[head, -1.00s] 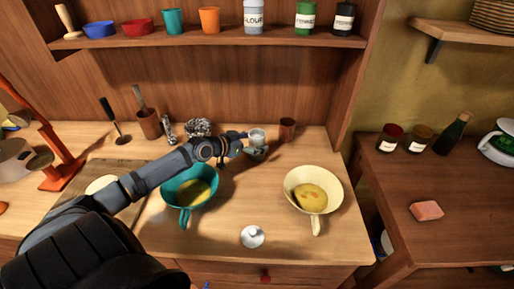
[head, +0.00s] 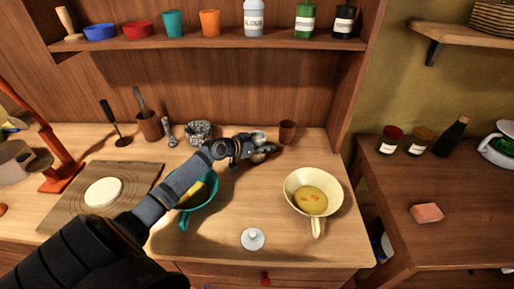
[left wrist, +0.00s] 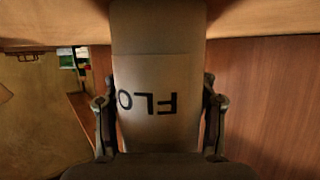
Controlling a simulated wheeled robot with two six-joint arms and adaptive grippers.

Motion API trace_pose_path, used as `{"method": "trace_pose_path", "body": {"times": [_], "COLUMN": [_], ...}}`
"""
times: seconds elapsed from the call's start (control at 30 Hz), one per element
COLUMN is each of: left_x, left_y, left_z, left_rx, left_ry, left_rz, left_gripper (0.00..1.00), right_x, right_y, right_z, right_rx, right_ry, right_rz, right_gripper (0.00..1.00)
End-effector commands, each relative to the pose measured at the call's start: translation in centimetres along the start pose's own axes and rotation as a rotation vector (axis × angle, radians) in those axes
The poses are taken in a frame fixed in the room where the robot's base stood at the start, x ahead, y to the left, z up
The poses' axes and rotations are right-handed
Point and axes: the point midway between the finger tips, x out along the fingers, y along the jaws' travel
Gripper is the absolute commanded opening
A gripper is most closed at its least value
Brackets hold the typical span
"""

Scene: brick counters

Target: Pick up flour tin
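In the head view a tin marked as flour (head: 254,18) stands upright on the shelf. There my left gripper (head: 268,150) is well below the shelf, over the back of the counter, beside a small pale object (head: 258,136) that it partly hides. I cannot tell if that is the tin in the wrist view. My right gripper is not in view.
A teal pan (head: 208,190) lies under my left arm. A cream pan (head: 296,180) is to the right and a brown cup (head: 287,131) just behind the gripper. Cups and jars line the shelf (head: 220,42). The counter's middle front is mostly clear.

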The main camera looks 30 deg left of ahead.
Motion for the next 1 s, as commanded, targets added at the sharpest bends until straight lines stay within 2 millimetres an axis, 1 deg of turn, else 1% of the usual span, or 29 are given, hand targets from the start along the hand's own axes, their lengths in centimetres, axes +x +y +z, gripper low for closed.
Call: {"method": "trace_pose_path", "body": {"times": [0.03,0.3,0.33,0.7,1.0], "left_x": [-0.01,-0.02,-0.02,-0.02,-0.03], "left_y": [0.0,-0.01,-0.01,-0.02,-0.01], "left_z": [0.0,0.0,0.0,-0.01,-0.12], "left_rx": [0.0,0.0,0.0,0.0,0.001], "left_ry": [0.0,0.0,0.0,0.0,0.002], "left_rz": [0.0,0.0,0.0,0.0,0.0], "left_gripper": [0.46,0.09,0.07,0.0,0.0], "right_x": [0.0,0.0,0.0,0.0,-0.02], "right_y": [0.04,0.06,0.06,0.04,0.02], "right_z": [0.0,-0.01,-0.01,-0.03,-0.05], "right_rx": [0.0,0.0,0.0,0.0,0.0], "right_ry": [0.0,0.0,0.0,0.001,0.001], "right_rz": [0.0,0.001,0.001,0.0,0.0], "right_gripper": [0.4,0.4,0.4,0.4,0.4]}}
